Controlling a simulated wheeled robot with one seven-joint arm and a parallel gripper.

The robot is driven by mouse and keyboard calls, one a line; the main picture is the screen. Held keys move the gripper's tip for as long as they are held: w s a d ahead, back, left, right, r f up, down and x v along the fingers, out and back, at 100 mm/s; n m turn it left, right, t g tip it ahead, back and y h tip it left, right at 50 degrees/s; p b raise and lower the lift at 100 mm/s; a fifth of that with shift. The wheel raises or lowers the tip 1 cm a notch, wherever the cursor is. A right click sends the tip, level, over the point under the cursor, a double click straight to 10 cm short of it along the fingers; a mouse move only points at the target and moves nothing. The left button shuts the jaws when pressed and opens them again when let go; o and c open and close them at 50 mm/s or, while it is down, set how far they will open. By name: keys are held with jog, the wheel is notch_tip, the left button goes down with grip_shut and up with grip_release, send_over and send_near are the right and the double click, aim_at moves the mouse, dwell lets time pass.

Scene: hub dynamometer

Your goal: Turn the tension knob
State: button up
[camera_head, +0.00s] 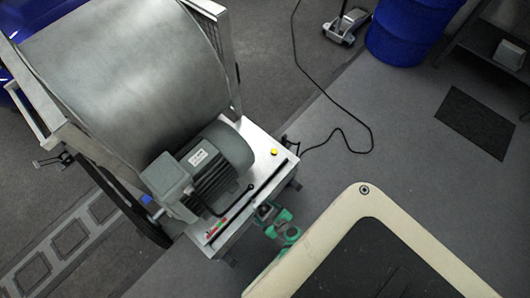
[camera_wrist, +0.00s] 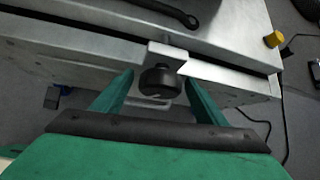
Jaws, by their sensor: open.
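The tension knob, a black round ribbed knob (camera_wrist: 160,82), sits on a small metal bracket at the front edge of the machine's metal base plate. My gripper (camera_wrist: 158,79) is open, with one green finger to the left of the knob and one to the right. The fingers appear apart from the knob's sides, with the knob between their tips. In the head view my gripper (camera_head: 268,211) is at the lower right edge of the base plate (camera_head: 262,142). The knob cannot be made out there.
A grey motor (camera_head: 215,165) and a large metal drum (camera_head: 125,75) stand on the machine. A yellow button (camera_head: 274,152) is on the base plate. A black cable (camera_head: 335,105) lies on the floor. A blue barrel (camera_head: 405,30) stands far back. The floor to the right is mostly clear.

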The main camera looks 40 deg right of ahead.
jog(key=c, duration=1)
jog(key=shift+c, duration=0.2)
jog(key=shift+a+f+n+h, duration=0.15)
jog(key=shift+n+h, duration=0.55)
jog(key=shift+h, duration=0.5)
jog(key=shift+s+n+t+h, duration=0.1)
jog(key=shift+n+t+h, duration=0.5)
jog(key=shift+h, duration=0.8)
jog(key=shift+f+n+t+h, duration=0.1)
jog(key=shift+n+t+h, duration=0.5)
jog(key=shift+n+h, duration=0.9)
jog(key=shift+a+n+t+h, duration=0.1)
jog(key=shift+n+t+h, duration=0.2)
jog(key=shift+h, duration=0.2)
jog(key=shift+n+t, duration=0.3)
jog(key=shift+n, duration=0.1)
